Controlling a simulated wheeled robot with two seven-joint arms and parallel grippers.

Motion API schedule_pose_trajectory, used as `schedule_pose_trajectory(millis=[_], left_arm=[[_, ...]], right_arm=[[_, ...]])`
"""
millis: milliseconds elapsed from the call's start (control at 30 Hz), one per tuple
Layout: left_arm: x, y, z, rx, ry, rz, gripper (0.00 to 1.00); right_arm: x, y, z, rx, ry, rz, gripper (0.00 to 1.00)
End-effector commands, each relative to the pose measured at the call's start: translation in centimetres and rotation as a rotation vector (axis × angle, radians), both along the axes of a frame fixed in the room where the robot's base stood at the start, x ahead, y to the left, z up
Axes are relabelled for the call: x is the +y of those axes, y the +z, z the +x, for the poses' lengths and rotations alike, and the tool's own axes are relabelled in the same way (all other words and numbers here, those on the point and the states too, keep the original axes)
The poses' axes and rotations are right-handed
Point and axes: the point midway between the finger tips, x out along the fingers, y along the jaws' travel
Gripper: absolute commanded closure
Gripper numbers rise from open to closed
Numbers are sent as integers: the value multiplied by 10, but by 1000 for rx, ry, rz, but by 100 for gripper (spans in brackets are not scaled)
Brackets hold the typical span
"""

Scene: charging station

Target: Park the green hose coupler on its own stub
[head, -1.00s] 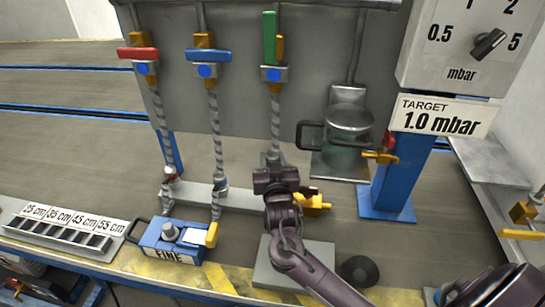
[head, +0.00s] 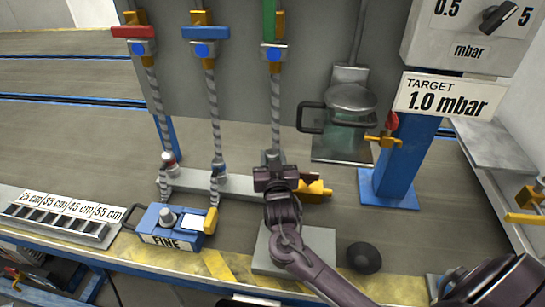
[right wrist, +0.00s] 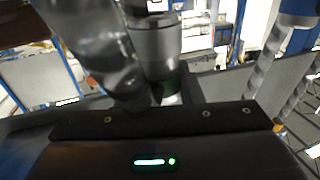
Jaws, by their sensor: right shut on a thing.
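The green-handled valve (head: 269,18) hangs at the top of the panel, and its braided hose (head: 275,105) runs down to the right end of the grey stub rail (head: 240,186). My right gripper (head: 275,172) is at that lower hose end, shut on the green hose coupler, which it mostly hides. My left gripper is not in view.
Hoses from the red valve (head: 134,32) and blue valve (head: 203,33) end on the rail to the left. A blue FINE box (head: 170,227) stands in front. A yellow fitting (head: 315,190), glass vessel (head: 347,125) and blue post (head: 398,165) are to the right.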

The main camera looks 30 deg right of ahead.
Motion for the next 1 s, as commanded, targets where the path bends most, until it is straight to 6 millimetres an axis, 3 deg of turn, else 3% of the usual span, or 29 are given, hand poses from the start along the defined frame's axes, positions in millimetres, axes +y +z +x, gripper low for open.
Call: schedule_pose_trajectory(millis=[1000], left_arm=[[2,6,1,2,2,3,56]], right_arm=[[0,1,0,-1,0,1,95]])
